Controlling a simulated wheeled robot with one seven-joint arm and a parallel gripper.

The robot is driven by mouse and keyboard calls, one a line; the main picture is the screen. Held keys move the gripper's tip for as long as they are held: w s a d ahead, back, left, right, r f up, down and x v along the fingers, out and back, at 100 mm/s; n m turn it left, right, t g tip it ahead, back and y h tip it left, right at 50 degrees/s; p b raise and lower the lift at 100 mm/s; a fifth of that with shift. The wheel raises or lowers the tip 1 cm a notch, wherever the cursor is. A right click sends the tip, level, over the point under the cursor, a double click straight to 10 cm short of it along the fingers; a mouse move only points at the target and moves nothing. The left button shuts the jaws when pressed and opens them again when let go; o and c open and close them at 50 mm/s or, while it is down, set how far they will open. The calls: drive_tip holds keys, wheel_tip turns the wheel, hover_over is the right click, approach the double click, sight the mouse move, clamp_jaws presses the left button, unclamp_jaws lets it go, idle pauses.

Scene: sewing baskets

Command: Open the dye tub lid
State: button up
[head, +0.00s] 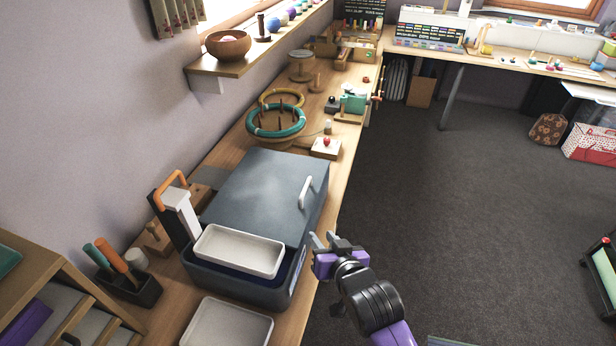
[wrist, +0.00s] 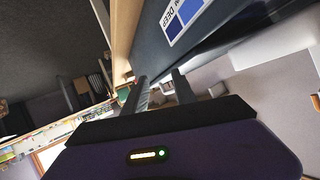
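The dye tub (head: 238,285) is a dark blue-grey box on the wooden counter. Its flat grey lid (head: 262,190) covers the far part of the tub, with a white bar handle (head: 306,192) near the right edge. A white tray (head: 240,250) sits at the tub's near end, where dark blue shows around it. My gripper (head: 325,241) is beside the tub's right side, over the counter edge, apart from the handle. In the wrist view its two fingers (wrist: 160,92) are spread with nothing between them. The tub's side (wrist: 215,25) with a blue label shows there too.
A second white tray (head: 228,325) lies in front of the tub. An orange-handled stand (head: 178,205) and a dark tool holder (head: 128,288) stand left of it. Ring looms (head: 275,122) and a small red-topped block (head: 325,147) are behind.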

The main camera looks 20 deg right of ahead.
drive_tip(key=m+g+p, duration=0.1)
drive_tip(key=p, duration=0.1)
approach(307, 186)
drive_tip(key=w+a, duration=0.2)
drive_tip(key=w, duration=0.1)
drive_tip(key=w+r+g, duration=0.1)
drive_tip(key=w+r+m+g+p, duration=0.1)
drive_tip(key=w+r, duration=0.1)
drive_tip(key=shift+d+h, duration=0.2)
drive_tip(key=shift+h, duration=0.1)
drive_tip(key=shift+w+d+r+m+g+p, duration=0.1)
drive_tip(key=shift+r+m+g+p, duration=0.15)
drive_tip(key=shift+m+g+p, duration=0.5)
drive_tip(key=shift+w+d+f+m+g+p, duration=0.2)
drive_tip(key=shift+f+g, duration=0.35)
drive_tip(key=shift+f, duration=0.55)
drive_tip(key=shift+w+d+f+m+g+p, duration=0.15)
drive_tip(key=shift+w+f+m+g, duration=0.3)
drive_tip(key=shift+f, duration=0.65)
drive_tip(key=shift+w+d+f+g+p, duration=0.15)
drive_tip(key=shift+f+g, duration=0.5)
drive_tip(key=shift+f, duration=0.45)
drive_tip(key=shift+c, duration=0.3)
drive_tip(key=shift+s, duration=0.1)
clamp_jaws()
